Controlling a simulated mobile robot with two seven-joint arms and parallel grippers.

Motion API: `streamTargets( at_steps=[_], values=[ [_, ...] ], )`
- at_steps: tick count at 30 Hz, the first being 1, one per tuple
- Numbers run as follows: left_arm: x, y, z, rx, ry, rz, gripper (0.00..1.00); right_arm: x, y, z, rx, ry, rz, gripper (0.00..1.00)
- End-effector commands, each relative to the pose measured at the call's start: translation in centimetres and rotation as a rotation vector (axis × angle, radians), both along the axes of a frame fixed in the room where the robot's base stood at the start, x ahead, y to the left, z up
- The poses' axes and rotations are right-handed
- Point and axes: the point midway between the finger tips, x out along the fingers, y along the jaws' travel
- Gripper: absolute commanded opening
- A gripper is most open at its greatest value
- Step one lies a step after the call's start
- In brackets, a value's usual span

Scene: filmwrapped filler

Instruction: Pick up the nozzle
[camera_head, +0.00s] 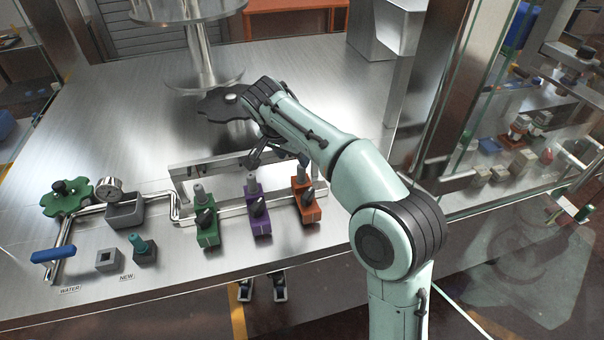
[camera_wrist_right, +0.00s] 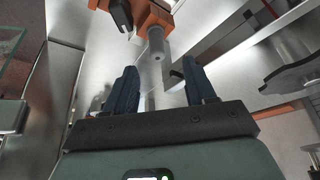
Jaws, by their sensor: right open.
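A small teal nozzle (camera_head: 138,243) stands upright in a dark square block (camera_head: 145,257) behind the NEW label, at the front left of the bench. Grey cylindrical nozzles also stand on the green valve (camera_head: 207,232), the purple valve (camera_head: 260,222) and the orange valve (camera_head: 307,208). I cannot tell which one is meant. My right gripper (camera_head: 277,159) is open and empty above the rail, behind the purple and orange valves. In the right wrist view its fingers (camera_wrist_right: 160,82) are apart, with the orange valve's grey nozzle (camera_wrist_right: 156,43) beyond them. My left gripper does not show.
An empty square holder (camera_head: 109,260) sits left of the teal nozzle. A blue-handled lever (camera_head: 54,255), green handwheel (camera_head: 67,197) and gauge (camera_head: 109,189) are at the left. A metal rail (camera_head: 215,164) runs behind the valves. The bench's back left is clear.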

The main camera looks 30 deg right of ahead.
Motion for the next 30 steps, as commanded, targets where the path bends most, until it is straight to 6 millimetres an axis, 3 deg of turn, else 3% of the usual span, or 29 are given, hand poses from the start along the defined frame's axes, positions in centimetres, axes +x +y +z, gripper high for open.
streamTargets(
  at_steps=[18,27,28,30],
  values=[
    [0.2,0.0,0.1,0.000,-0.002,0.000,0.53,1.2,-2.9,-6.5,-0.001,0.000,0.000,0.55],
    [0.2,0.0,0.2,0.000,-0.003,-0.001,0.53,1.3,-3.1,-7.1,0.000,-0.001,0.000,0.55],
    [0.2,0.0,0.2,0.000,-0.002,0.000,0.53,1.3,-3.1,-7.1,0.000,-0.001,0.000,0.52],
    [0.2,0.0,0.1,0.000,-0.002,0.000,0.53,1.3,-3.1,-7.1,0.000,-0.001,0.000,0.29]
  ],
)
